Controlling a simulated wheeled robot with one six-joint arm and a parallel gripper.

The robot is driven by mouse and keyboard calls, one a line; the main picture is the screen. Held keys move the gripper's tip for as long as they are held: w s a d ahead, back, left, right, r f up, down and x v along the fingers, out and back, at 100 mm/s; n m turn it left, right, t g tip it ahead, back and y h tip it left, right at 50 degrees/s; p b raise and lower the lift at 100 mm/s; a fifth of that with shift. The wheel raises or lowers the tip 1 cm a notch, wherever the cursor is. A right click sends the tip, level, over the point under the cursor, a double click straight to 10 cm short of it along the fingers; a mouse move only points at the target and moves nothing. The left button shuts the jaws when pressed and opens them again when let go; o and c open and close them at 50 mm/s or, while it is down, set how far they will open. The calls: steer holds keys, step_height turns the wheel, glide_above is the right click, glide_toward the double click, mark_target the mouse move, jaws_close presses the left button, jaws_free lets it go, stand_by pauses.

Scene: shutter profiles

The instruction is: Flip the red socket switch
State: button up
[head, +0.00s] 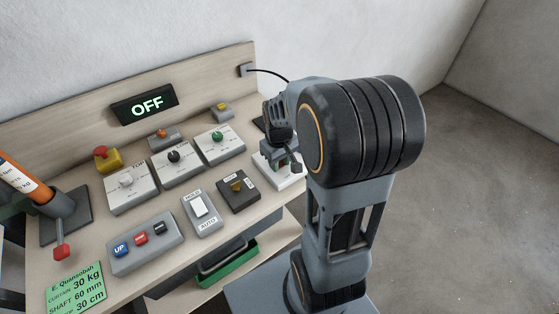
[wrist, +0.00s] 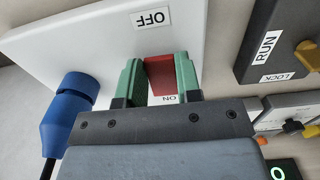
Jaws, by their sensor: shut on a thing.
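The red socket switch (wrist: 160,78) sits on a white socket box (wrist: 85,50), between an OFF label (wrist: 152,18) and an ON label (wrist: 171,98). My gripper (wrist: 159,64) has its green fingers on either side of the switch, shut on it. Which way the switch is tilted I cannot tell. In the head view, my gripper (head: 284,156) is over the white socket box (head: 287,181) at the right end of the bench, and my arm hides the switch. A blue plug (wrist: 68,112) is beside the box.
A sign reading OFF (head: 147,104) stands at the back of the bench. A dark RUN/LOCK selector (head: 238,190) is left of the socket box. Several knob boxes, a HOLD/AUTO rocker (head: 199,206) and a button box (head: 144,243) fill the bench further left.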

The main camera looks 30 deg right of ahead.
steer(key=c, duration=0.3)
steer(key=shift+w+r+g+p, duration=0.15)
steer(key=shift+r+g+p, duration=0.35)
steer(key=shift+p, duration=0.75)
steer(key=shift+w+f+g+p, duration=0.1)
steer(key=shift+w+g+p, duration=0.05)
steer(key=shift+g+p, duration=0.85)
steer(key=shift+w+f+g+h+p, duration=0.15)
steer(key=shift+g+h+p, duration=0.15)
steer(key=shift+g+p, duration=0.25)
steer(key=o, duration=0.9)
steer(key=v, duration=1.3)
steer(key=shift+w+r+b, duration=0.1)
steer(key=shift+r+b, duration=0.25)
